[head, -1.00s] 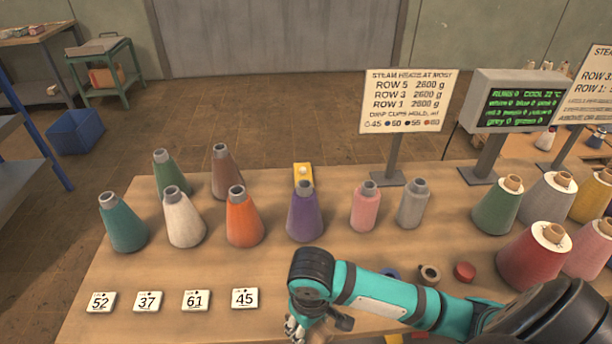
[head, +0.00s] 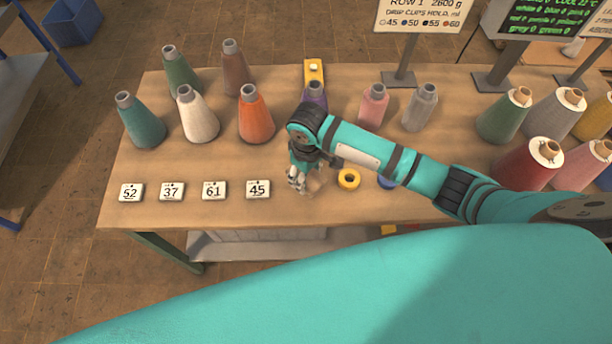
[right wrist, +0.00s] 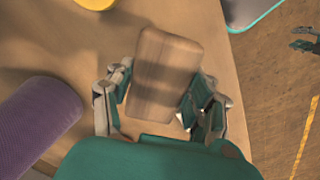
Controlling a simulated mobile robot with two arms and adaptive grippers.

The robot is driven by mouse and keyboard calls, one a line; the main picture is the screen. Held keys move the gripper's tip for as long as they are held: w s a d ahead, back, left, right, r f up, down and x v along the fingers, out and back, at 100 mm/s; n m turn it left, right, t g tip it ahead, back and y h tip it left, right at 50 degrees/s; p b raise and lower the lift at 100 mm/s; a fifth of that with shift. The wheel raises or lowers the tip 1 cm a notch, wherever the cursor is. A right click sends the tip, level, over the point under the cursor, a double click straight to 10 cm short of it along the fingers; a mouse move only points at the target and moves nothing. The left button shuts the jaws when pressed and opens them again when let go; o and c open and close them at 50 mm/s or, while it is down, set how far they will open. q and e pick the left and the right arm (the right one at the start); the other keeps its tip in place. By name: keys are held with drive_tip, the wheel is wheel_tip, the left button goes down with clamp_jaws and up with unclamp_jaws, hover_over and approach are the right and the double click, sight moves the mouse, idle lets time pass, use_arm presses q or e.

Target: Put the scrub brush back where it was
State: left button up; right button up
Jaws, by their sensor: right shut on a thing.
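The scrub brush shows as a plain wooden block (right wrist: 165,75) in the right wrist view; no bristles are visible. My right gripper (right wrist: 155,100) is shut on it, with a finger on either side. In the head view my right gripper (head: 301,182) is over the table, right of the card marked 45, and largely hides the brush (head: 314,184). I cannot tell whether the brush touches the table. A small teal and grey gripper, apparently my left one (right wrist: 304,40), shows at the right edge of the wrist view, too small to read its fingers.
Number cards (head: 258,189) lie along the front left of the table (head: 200,165). An orange cone (head: 254,118) and a purple cone (head: 316,95) stand behind my gripper. Signs and more cones stand at the back and right.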

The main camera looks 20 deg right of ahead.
drive_tip(key=f, duration=0.1)
drive_tip(key=w+f+p, duration=0.1)
drive_tip(key=shift+f, duration=0.75)
drive_tip(key=shift+f, duration=0.1)
drive_tip(key=o, duration=1.2)
wheel_tip(320, 180, up, 12)
drive_tip(key=shift+r+b, duration=0.1)
drive_tip(key=shift+b, duration=0.4)
drive_tip(key=shift+s, duration=0.15)
